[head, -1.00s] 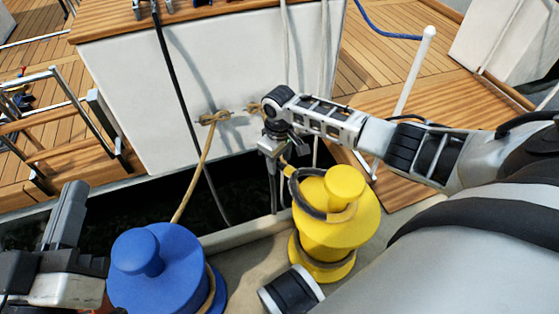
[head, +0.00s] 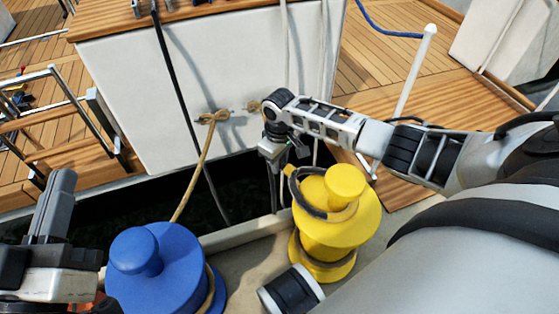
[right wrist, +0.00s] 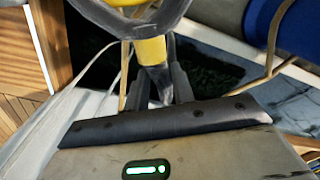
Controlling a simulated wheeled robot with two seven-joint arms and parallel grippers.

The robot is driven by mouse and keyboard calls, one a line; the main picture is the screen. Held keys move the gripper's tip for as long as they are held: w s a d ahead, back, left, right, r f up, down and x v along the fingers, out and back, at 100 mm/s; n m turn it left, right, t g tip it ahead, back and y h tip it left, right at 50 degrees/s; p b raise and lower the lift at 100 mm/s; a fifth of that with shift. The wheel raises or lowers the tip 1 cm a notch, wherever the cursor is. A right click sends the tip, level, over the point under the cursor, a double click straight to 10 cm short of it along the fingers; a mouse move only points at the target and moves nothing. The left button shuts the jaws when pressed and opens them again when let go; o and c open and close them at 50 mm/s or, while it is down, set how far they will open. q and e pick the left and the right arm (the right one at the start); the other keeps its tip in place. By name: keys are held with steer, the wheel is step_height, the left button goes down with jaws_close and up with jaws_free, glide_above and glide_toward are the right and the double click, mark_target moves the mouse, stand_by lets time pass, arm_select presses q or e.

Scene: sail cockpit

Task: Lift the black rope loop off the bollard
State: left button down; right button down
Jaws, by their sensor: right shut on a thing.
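The black rope loop (head: 307,201) lies tilted around the neck of the yellow bollard (head: 347,222), below its knob. In the right wrist view the dark loop (right wrist: 112,22) crosses the top, with a yellow sleeve (right wrist: 151,50) below it. My right gripper (head: 274,207) is on the left side of the yellow bollard, fingers down. In the wrist view its fingers (right wrist: 163,88) are shut on the grey end of the loop below the sleeve. My left gripper (head: 58,205) is at the lower left, beside the blue bollard, its jaw gap unclear.
A blue bollard (head: 158,272) with a tan rope stands left of the yellow one. Behind the quay edge (head: 245,233) is a dark water gap, then a white hull (head: 130,85) with hanging ropes. A white post (head: 416,70) stands behind my right arm.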

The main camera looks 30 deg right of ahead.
mark_target(291, 169)
steer(key=shift+r, duration=0.15)
steer(key=shift+r+p, duration=0.5)
steer(key=shift+p, duration=0.45)
steer(key=shift+s+d+p, duration=0.25)
steer(key=shift+s+p, duration=0.45)
steer(key=shift+p, duration=0.35)
steer(key=shift+s+d+p, duration=0.15)
steer(key=shift+s+p, duration=0.4)
steer(key=shift+p, duration=0.1)
steer(key=shift+s+d+p, duration=0.15)
steer(key=shift+s+p, duration=0.4)
steer(key=shift+p, duration=0.05)
